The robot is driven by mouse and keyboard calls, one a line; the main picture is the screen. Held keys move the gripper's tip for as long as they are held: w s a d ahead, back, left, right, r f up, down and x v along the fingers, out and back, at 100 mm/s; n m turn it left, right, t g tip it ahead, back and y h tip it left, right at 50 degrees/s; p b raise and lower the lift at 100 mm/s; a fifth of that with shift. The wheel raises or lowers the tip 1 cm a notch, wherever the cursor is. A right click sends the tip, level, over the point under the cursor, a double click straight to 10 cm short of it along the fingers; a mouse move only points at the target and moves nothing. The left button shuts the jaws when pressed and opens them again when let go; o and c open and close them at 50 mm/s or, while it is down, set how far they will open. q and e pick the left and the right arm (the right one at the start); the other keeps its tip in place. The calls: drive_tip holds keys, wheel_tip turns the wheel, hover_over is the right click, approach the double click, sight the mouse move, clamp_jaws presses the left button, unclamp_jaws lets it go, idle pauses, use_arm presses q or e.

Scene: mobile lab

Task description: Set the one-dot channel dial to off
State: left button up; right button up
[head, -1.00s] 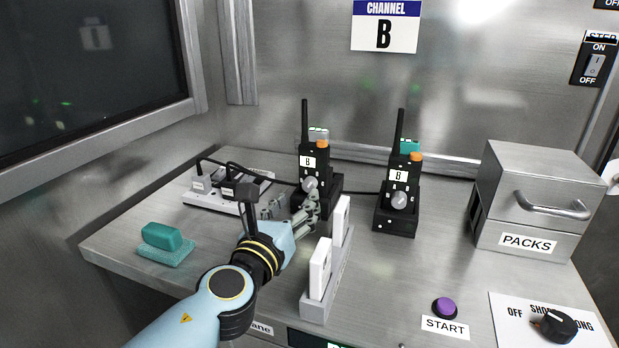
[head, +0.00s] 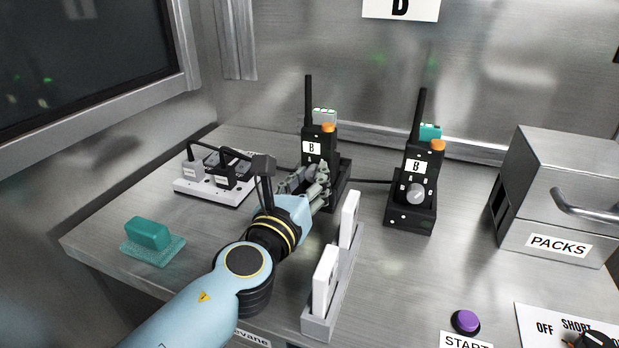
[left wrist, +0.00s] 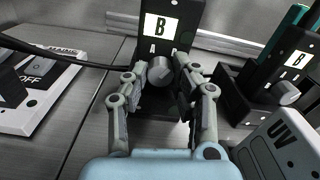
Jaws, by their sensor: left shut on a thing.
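The left radio (head: 318,138) stands upright in a black holder, with a "B" label and an orange cap. Its grey channel dial (left wrist: 160,71) shows in the left wrist view, with a pale dot on the black face below it. My left gripper (left wrist: 162,78) is shut on this dial, one finger on each side. In the head view my left gripper (head: 318,183) hides the dial. The dial's pointer direction cannot be made out. A second radio (head: 422,160) with its own grey dial (head: 416,193) stands to the right, untouched. My right gripper is not in view.
A rack with white upright plates (head: 318,325) stands close right of my left gripper. A power strip (head: 212,190) with plugs and cables lies to the left. A teal block (head: 148,232), a purple button (head: 466,321) and a PACKS box (head: 555,200) are farther off.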

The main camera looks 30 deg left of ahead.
use_arm(q)
clamp_jaws()
drive_tip(key=shift+n, duration=0.3)
drive_tip(key=n+b, duration=0.1)
drive_tip(key=n, duration=0.2)
drive_tip(key=shift+f+b, duration=0.1)
drive_tip(key=shift+b, duration=0.3)
drive_tip(key=shift+n+b, duration=0.45)
drive_tip(key=shift+n, duration=1.15)
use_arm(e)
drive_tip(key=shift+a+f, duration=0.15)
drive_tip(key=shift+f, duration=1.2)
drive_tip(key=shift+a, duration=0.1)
